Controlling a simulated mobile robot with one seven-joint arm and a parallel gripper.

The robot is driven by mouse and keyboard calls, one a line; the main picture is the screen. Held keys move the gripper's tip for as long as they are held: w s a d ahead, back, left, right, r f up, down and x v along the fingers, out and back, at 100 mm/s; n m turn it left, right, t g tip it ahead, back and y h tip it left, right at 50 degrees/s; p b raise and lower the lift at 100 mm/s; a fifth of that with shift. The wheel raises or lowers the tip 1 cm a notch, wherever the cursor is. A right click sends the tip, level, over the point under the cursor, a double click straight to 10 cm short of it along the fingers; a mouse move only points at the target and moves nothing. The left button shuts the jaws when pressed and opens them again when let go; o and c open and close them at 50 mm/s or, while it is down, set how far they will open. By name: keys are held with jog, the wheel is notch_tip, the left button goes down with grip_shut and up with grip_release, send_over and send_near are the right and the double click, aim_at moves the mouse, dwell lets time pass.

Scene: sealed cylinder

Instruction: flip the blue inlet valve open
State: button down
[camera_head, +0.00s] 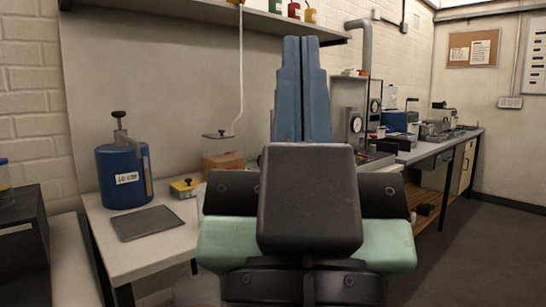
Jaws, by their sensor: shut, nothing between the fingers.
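My gripper (301,42) points away from me in the middle of the view, its two blue stepped fingers together and nothing held. I cannot clearly make out a blue inlet valve; my gripper and arm hide part of the bench and back wall. A blue cylinder (117,185) with a white label and a black knob on top stands upright on the left bench. It is left of my gripper and apart from it.
The left bench (118,262) also bears a dark flat plate (146,223), a yellow box (184,188) with a black knob, and a clear-topped container (222,150) below a white hose (239,75). A shelf (260,25) overhangs. Instruments crowd the right bench (425,150); floor (490,235) is clear at right.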

notch_tip(320, 180, up, 27)
jog(key=p, duration=2.4)
jog(key=shift+r+p, duration=0.2)
jog(key=shift+p, duration=0.15)
jog(key=shift+w, duration=0.1)
